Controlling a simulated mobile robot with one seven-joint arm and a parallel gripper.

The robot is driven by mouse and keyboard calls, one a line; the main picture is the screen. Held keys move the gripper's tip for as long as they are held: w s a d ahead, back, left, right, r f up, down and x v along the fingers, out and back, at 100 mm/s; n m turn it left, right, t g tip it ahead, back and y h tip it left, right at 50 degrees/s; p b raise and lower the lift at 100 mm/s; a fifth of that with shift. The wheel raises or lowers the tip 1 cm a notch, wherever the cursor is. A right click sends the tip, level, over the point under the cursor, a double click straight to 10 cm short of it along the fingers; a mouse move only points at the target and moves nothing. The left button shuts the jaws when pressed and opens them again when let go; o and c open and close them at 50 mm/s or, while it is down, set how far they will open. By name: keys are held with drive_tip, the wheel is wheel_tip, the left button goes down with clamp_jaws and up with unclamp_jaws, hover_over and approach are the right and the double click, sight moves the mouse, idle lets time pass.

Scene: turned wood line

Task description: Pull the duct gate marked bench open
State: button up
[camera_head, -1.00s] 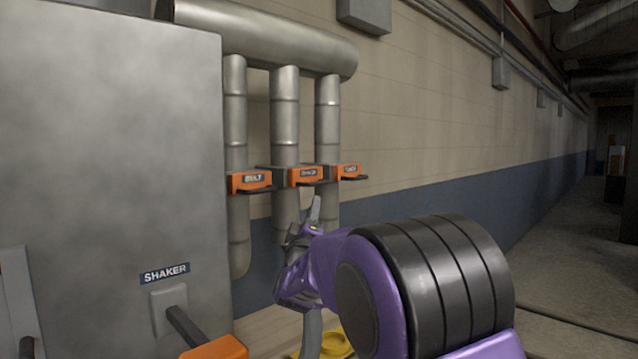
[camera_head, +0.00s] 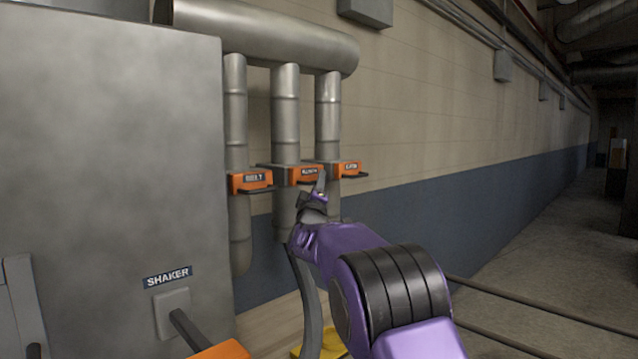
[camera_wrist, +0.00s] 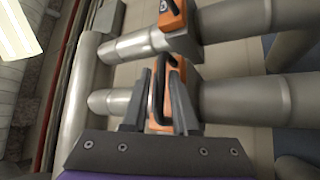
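Three orange duct gates sit in a row on vertical grey pipes. The left one reads BELT (camera_head: 250,181). The middle gate (camera_head: 303,175) has a small label that looks like BENCH, but it is hard to read. The right gate (camera_head: 347,169) has an unreadable label. My gripper (camera_head: 320,184) is just in front of the middle gate and partly covers its right end. In the wrist view my gripper (camera_wrist: 163,76) is open, with a black handle (camera_wrist: 157,96) of an orange gate (camera_wrist: 176,75) showing between its fingers. Contact cannot be told.
A large grey cabinet (camera_head: 110,150) with a SHAKER label (camera_head: 167,276) and a lever (camera_head: 186,330) fills the left. A thick horizontal duct (camera_head: 265,38) runs above the gates. The wall (camera_head: 430,120) is behind. Open floor (camera_head: 540,260) lies to the right.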

clamp_jaws()
idle(1.4)
